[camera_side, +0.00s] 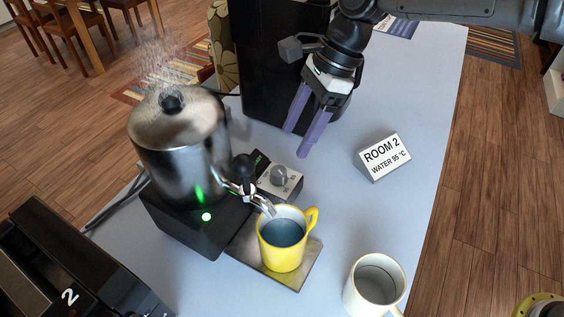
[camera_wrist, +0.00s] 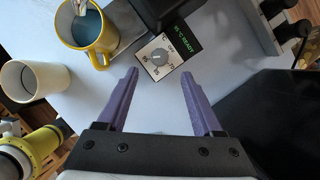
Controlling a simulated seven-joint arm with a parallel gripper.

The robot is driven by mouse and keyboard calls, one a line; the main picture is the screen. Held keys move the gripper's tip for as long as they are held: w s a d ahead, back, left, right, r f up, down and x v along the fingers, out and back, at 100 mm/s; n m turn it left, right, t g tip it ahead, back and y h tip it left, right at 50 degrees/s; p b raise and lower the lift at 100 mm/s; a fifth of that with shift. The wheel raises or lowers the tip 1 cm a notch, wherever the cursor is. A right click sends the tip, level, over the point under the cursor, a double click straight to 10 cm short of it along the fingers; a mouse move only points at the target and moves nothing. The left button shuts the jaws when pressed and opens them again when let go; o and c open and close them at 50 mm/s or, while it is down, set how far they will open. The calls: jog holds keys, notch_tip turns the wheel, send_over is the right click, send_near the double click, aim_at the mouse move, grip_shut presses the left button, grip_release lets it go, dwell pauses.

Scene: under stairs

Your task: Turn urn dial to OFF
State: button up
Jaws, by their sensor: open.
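The steel urn (camera_side: 178,140) stands on a black base with a lit green light, and steam rises from its lid. Its dial (camera_side: 279,175) is a grey knob on a small panel beside the tap. In the wrist view the dial (camera_wrist: 159,57) sits ahead of my fingertips, with numbers around it and a green display beside it; its exact setting is too small to read surely. My gripper (camera_side: 295,142) is open and empty, above the table behind the dial, apart from it. Its purple fingers (camera_wrist: 173,72) also show in the wrist view.
A yellow mug (camera_side: 283,247) with dark liquid stands on the drip tray (camera_side: 303,272) under the tap. A white mug (camera_side: 376,284) stands at the front. A sign (camera_side: 383,156) reads ROOM 2, WATER 95 °C. A black box stands behind my gripper.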

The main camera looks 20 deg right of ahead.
aim_at(280, 170)
jog(key=x, duration=0.8)
jog(key=shift+f, duration=0.1)
grip_shut()
